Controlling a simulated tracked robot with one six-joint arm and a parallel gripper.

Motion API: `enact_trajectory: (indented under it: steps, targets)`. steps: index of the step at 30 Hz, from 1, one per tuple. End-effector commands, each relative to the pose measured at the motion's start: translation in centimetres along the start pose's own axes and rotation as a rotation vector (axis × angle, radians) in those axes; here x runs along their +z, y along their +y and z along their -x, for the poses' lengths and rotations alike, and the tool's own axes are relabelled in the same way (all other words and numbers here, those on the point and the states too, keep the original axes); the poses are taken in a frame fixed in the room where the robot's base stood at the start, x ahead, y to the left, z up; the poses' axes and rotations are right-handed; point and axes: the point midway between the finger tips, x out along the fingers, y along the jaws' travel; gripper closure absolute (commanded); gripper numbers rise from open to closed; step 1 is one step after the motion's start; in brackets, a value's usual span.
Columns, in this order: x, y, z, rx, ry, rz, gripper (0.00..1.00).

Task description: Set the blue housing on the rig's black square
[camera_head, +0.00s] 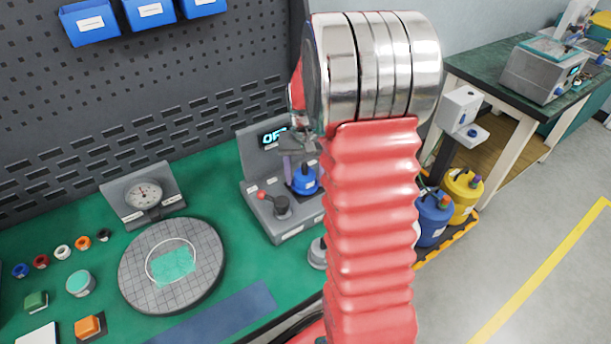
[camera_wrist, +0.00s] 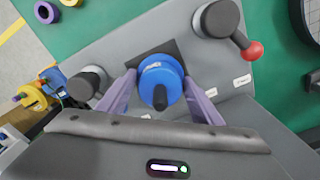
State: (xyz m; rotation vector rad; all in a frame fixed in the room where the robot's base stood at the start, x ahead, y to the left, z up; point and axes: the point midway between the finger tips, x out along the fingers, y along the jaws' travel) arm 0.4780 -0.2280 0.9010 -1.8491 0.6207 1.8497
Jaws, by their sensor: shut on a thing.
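The blue housing (camera_head: 305,181) is at the grey rig (camera_head: 254,188), held between the purple fingers of my gripper (camera_head: 302,164). In the wrist view the housing (camera_wrist: 161,80) is round with a dark stub on it, and one finger of my gripper (camera_wrist: 160,84) presses on each side. The rig's black square (camera_wrist: 178,49) shows behind and around the top of the housing, and the rest is covered. The housing overlaps the square in this view. I cannot tell whether it touches the square or hangs just above it. My red arm hides the rig's right side in the head view.
A lever with a red knob (camera_wrist: 251,51) stands beside the square, and a dark round post (camera_wrist: 90,82) is on the other side. A round gridded plate (camera_head: 205,283) and a dial gauge (camera_head: 143,195) stand left on the green bench. Blue and yellow canisters (camera_head: 463,190) stand right.

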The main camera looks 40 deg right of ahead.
Motion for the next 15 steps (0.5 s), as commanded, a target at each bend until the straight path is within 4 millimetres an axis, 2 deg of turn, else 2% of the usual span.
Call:
enact_trajectory:
  steps: [15]
  targets:
    - [-0.06,-0.03,-0.45,0.000,0.002,0.001,0.84]
